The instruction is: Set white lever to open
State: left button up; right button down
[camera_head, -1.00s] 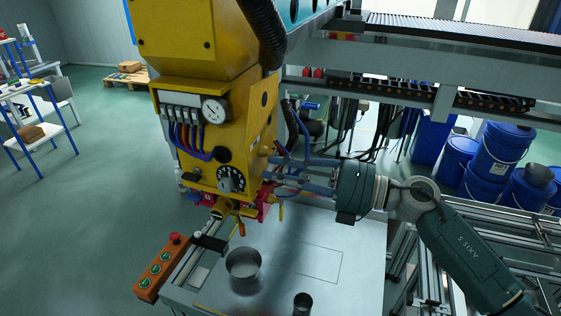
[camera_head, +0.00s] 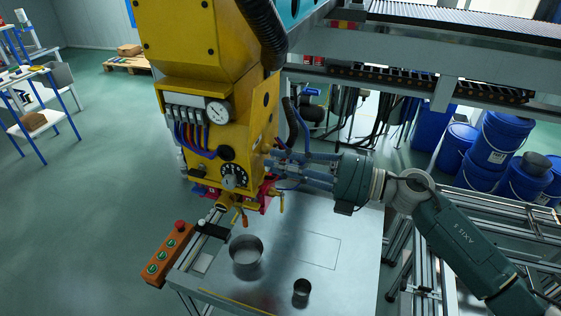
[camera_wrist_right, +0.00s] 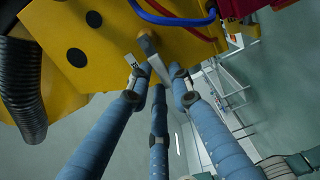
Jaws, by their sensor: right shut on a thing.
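The yellow machine head (camera_head: 205,85) carries the lever on its right side, facing my right arm. In the right wrist view a pale lever (camera_wrist_right: 157,66) with a grey-brown hub stands out from the yellow panel (camera_wrist_right: 85,45). My right gripper (camera_head: 277,161) reaches in from the right at that side. In the wrist view its blue fingers (camera_wrist_right: 158,88) are closed around the pale lever. In the head view the lever is too small and covered by the fingers to make out. My left gripper is not in view.
A black dial (camera_head: 234,176) and a round gauge (camera_head: 219,111) sit on the machine's front. Hoses (camera_head: 292,125) hang close behind my right fingers. Below is a metal table (camera_head: 330,275) with two metal cups. An orange button box (camera_head: 167,257) is at its left.

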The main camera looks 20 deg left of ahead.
jog(key=shift+w+r, duration=0.1)
jog(key=c, duration=1.5)
grip_release()
jog(key=shift+c, duration=0.2)
jog(key=d, duration=1.2)
jog(key=shift+s, duration=0.2)
